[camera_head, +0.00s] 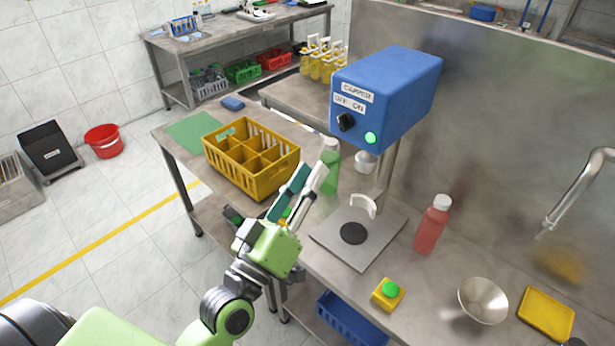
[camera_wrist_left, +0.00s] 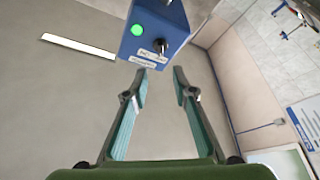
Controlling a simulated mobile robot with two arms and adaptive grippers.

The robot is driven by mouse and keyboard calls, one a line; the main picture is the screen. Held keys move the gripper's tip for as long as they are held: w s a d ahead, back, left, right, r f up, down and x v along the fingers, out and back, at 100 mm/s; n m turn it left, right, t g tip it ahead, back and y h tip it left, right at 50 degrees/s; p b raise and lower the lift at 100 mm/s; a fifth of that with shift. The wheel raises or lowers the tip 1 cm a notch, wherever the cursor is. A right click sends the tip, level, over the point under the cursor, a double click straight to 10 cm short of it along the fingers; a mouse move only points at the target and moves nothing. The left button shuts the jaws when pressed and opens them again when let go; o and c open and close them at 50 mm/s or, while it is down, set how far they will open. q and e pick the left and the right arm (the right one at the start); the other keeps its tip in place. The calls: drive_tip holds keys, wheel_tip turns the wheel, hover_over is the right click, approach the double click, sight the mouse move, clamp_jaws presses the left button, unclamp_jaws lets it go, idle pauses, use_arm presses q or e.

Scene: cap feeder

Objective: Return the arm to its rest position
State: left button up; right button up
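My left gripper (camera_head: 309,173) is raised above the front of the steel worktop (camera_head: 300,262), between the yellow crate and the capper. Its two fingers point up. In the left wrist view the gripper (camera_wrist_left: 159,72) is open, with nothing between the fingers. The blue capper box (camera_head: 387,97) is lit by a green lamp, and it also shows beyond the fingertips in the wrist view (camera_wrist_left: 150,32). A green bottle (camera_head: 331,160) with a whitish top stands just behind the fingers, partly hidden by them. My right gripper is in neither view.
The yellow divided crate (camera_head: 252,183) is close to the left of the gripper. A red bottle (camera_head: 432,228), a green button on a yellow box (camera_head: 387,293), a metal bowl (camera_head: 482,300) and a yellow tray (camera_head: 546,314) are to the right.

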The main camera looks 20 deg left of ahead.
use_arm(q)
wheel_tip(320, 180, down, 26)
drive_tip(key=w+d+m+g+b, duration=0.1)
drive_tip(key=w+m+g+b, duration=0.15)
drive_tip(key=g, duration=0.25)
drive_tip(key=s+f+m+g, duration=0.1)
drive_tip(key=s+f+g, duration=0.25)
drive_tip(key=f, duration=0.85)
drive_tip(key=s+f+g, duration=0.2)
drive_tip(key=s+f, duration=0.2)
drive_tip(key=f, duration=0.8)
drive_tip(key=s+a+f+m+g+y+b, duration=0.1)
drive_tip(key=s+a+f+g, duration=0.1)
drive_tip(key=s+f, duration=0.7)
drive_tip(key=s+a+f+m+g+y+b, duration=0.1)
drive_tip(key=s+f+g, duration=0.3)
drive_tip(key=s+f, duration=0.5)
drive_tip(key=s+a+f+m+g+y, duration=0.1)
drive_tip(key=s+a+f+m+g, duration=0.1)
drive_tip(key=s+f, duration=0.7)
drive_tip(key=s+a+g, duration=0.1)
drive_tip(key=s+g, duration=0.1)
drive_tip(key=s, duration=0.5)
drive_tip(key=shift+s+f+b, duration=0.2)
drive_tip(key=shift+f+b, duration=0.05)
drive_tip(key=shift+b, duration=0.15)
drive_tip(key=shift+a, duration=0.1)
